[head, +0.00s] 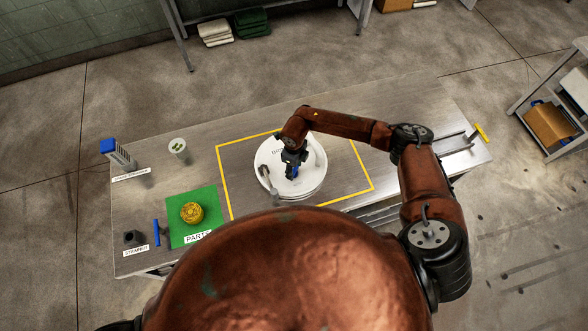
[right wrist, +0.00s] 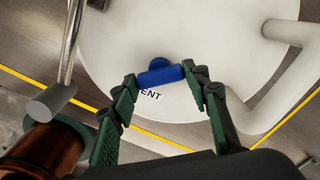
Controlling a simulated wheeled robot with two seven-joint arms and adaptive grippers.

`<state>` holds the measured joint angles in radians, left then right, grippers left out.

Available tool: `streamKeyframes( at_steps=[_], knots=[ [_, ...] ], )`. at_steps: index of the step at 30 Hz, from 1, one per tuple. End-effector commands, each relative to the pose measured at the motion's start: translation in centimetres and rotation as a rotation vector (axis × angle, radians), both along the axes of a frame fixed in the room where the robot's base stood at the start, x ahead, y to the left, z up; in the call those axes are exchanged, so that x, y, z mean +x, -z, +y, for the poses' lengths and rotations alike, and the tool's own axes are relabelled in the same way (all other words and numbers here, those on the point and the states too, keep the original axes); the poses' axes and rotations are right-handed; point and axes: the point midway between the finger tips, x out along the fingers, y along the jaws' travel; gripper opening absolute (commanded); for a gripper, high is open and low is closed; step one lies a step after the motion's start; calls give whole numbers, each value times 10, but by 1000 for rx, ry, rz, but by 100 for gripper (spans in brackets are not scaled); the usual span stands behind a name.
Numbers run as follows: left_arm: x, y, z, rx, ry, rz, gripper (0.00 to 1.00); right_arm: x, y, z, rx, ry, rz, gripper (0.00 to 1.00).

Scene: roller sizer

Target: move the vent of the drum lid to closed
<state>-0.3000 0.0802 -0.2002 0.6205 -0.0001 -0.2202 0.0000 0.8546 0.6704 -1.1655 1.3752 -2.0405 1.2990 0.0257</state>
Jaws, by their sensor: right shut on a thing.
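The white drum lid (head: 276,162) is on a round white drum inside the yellow-outlined area of the bench. In the right wrist view the lid (right wrist: 180,35) fills the upper middle, with a blue vent handle (right wrist: 161,75) next to a partly covered label ending in "ENT". My right gripper (head: 292,172) is over the lid. In the right wrist view its green-padded fingers (right wrist: 161,85) are shut on the blue vent handle, one at each end. The vent's position marks, if any, are hidden. My left gripper is not in view.
A white pipe (right wrist: 285,85) and a metal rod with a grey end (right wrist: 50,99) rise close to the gripper. On the bench's left are a yellow part on a green mat (head: 180,237), a cup (head: 178,147) and a blue-topped item (head: 108,147).

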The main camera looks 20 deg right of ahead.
Motion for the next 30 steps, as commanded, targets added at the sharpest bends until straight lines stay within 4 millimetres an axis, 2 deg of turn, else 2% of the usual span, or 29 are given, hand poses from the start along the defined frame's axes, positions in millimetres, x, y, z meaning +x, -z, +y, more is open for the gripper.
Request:
streamKeyframes(
  at_steps=[18, 30],
  knots=[
    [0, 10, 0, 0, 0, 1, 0, 0, 0, 0, 2, 540, -1, 19],
    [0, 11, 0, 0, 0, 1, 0, 1, -1, 0, 2, 709, -1, 19]
  ],
)
